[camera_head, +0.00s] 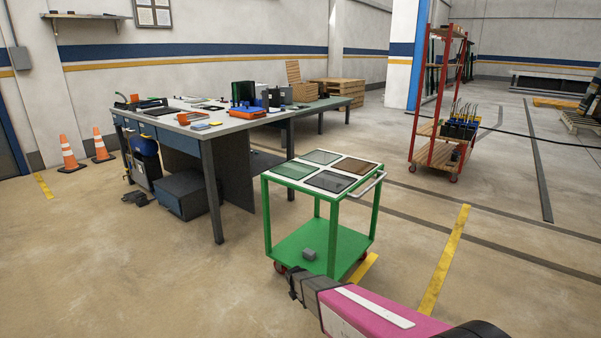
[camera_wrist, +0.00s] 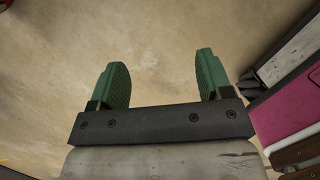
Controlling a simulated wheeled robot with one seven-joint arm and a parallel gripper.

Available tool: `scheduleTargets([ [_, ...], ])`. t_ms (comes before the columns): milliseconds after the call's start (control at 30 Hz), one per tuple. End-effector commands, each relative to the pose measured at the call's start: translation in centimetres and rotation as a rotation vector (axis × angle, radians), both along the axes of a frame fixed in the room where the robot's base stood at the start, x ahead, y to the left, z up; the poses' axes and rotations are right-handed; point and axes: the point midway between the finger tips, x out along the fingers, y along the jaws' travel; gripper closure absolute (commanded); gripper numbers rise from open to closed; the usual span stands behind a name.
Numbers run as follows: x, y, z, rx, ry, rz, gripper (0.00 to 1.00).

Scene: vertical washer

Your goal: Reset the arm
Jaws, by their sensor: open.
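My gripper (camera_wrist: 162,62) shows in the wrist view with two green ribbed fingers spread apart on a dark crossbar. Nothing is between the fingers. Bare tan floor (camera_wrist: 165,30) lies behind them. In the head view my pink and grey arm comes in at the bottom right, and the gripper fingers cannot be made out there. Pink and dark parts, seemingly of my own body, fill the right edge of the wrist view.
A green cart (camera_head: 323,247) with square panels on top stands just beyond my arm. A cluttered workbench (camera_head: 263,123) stands behind it to the left. A red shelf rack (camera_head: 436,154) stands at the back right. Two orange cones (camera_head: 68,153) are far left. The left foreground floor is clear.

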Motion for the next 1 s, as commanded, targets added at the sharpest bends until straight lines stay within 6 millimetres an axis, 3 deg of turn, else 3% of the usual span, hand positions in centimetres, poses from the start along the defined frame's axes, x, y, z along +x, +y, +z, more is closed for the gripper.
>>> scheduleTargets([
  [267, -2.6, -4.4, 7.0, 0.075, -0.024, -0.384, 0.28],
  [367, -4.2, -6.7, 10.6, 0.114, -0.036, -0.601, 0.28],
  [700, -12.5, -14.6, 23.8, 0.246, -0.07, -1.502, 0.28],
  [900, -17.1, -17.4, 29.0, 0.285, -0.075, -1.93, 0.28],
  [1000, -18.5, -18.1, 30.4, 0.292, -0.073, -2.061, 0.28],
])
